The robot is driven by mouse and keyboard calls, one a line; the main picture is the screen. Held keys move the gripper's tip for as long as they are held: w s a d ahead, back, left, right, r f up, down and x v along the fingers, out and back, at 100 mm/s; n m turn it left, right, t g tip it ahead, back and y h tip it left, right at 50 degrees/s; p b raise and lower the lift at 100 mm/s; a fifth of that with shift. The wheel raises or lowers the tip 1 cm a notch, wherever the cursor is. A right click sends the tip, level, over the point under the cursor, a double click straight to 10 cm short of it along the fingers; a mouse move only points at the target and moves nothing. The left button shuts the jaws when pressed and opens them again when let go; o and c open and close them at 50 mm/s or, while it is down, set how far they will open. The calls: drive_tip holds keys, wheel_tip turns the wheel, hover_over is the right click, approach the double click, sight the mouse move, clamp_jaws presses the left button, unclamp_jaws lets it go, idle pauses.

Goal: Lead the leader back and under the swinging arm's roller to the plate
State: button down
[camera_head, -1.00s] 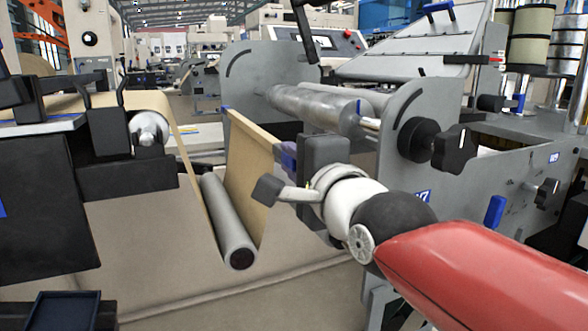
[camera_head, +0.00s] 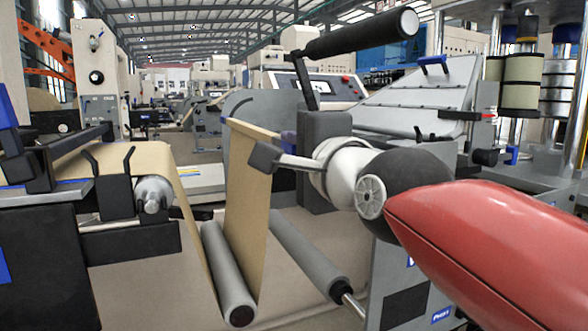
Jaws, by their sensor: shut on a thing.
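The brown kraft leader (camera_head: 246,190) hangs nearly upright, its top edge held up at its right end by my gripper (camera_head: 288,142). The web runs from the left table (camera_head: 132,162), down around a low grey roller (camera_head: 228,275), and up to the held edge. A second grey roller (camera_head: 310,255) with a bright shaft lies low, to the right of the leader and apart from it. The plate cannot be made out clearly behind my gripper and arm.
A sloped grey cover (camera_head: 410,95) and a control panel (camera_head: 315,88) stand behind. My red arm link covers the right front. A feed roller (camera_head: 153,193) sits at the left table's edge.

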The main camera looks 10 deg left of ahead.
drive_tip(key=shift+r, duration=3.05)
drive_tip(key=r, duration=0.3)
drive_tip(key=d+r, duration=0.1)
drive_tip(key=r, duration=0.1)
drive_tip(key=shift+w, duration=0.3)
drive_tip(key=w+d, duration=0.7)
drive_tip(key=d, duration=0.3)
drive_tip(key=w+d, duration=0.8)
drive_tip(key=d, duration=0.3)
drive_tip(key=shift+w, duration=0.15)
drive_tip(key=shift+f, duration=0.1)
